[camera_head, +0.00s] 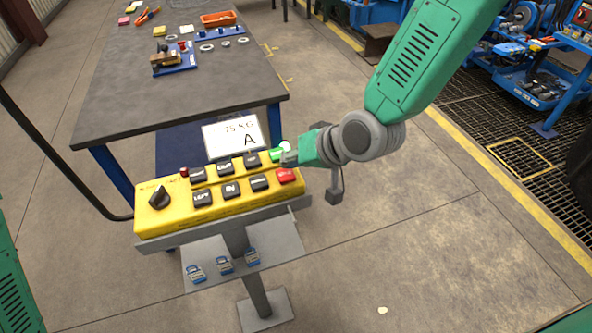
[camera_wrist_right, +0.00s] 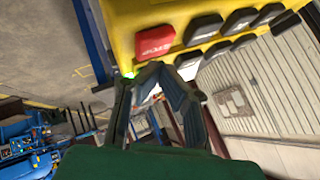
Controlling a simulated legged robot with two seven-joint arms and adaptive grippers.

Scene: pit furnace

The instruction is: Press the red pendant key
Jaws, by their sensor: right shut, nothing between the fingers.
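The yellow pendant (camera_head: 150,222) lies on a grey stand, with two rows of dark keys and a black rotary knob at its left end. The red key (camera_head: 286,175) is at the right end of the near row. It also shows in the right wrist view as a red key (camera_wrist_right: 155,41) with lettering. A lit green key (camera_head: 279,154) is at the right end of the far row, partly hidden by my right gripper (camera_head: 289,158). That gripper is shut and empty, its tips close to the green key. In the wrist view its fingertips (camera_wrist_right: 163,76) are below the red key, apart from it.
A white card (camera_head: 234,136) marked A stands behind the pendant. A grey-topped workbench (camera_head: 170,100) with small parts and an orange tray (camera_head: 218,19) is behind. Several blue padlocks (camera_head: 225,264) lie on the stand's lower shelf. The floor to the right is largely clear.

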